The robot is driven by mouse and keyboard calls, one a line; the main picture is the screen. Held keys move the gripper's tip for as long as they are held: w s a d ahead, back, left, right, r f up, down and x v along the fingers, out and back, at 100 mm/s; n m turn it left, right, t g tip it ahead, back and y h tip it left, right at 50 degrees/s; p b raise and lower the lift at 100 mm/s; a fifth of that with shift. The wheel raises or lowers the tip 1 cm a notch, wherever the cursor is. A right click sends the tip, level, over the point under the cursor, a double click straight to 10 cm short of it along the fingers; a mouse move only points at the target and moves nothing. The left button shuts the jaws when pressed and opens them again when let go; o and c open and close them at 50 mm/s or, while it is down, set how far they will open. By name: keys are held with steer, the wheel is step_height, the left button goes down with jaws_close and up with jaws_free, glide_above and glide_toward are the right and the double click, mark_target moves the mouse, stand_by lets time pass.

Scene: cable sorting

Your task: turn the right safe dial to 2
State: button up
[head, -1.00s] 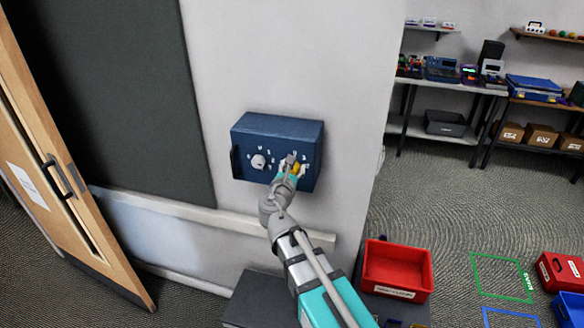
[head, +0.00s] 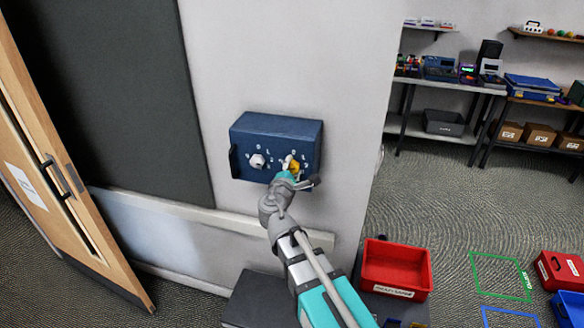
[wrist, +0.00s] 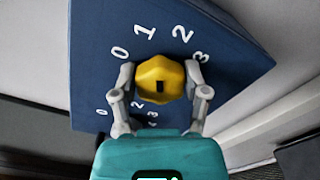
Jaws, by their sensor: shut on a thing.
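A dark blue safe (head: 247,140) is fixed to the pale wall. Its right dial is a yellow lobed knob (wrist: 160,72), with the white digits 0, 1, 2 and 3 in an arc around it in the wrist view. My gripper (wrist: 160,82) is shut on the yellow knob, one finger on either side. A small dark slot shows in the knob; I cannot tell which digit the knob points to. In the head view my gripper (head: 295,175) partly covers the yellow knob. The left dial is a white knob (head: 257,161), clear of my gripper.
A dark handle (head: 234,162) sticks out at the safe's left side. A wooden door (head: 60,190) stands at the far left. A red bin (head: 397,268) sits low at the right. Shelves and a table with equipment stand at the back right.

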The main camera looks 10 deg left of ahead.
steer(key=m, duration=0.5)
steer(key=shift+f+m, duration=0.1)
steer(key=shift+m, duration=0.2)
stand_by(0.4)
steer(key=o, duration=1.2)
steer(key=shift+c, duration=0.2)
steer(key=s, duration=0.7)
steer(key=shift+s+a, duration=0.25)
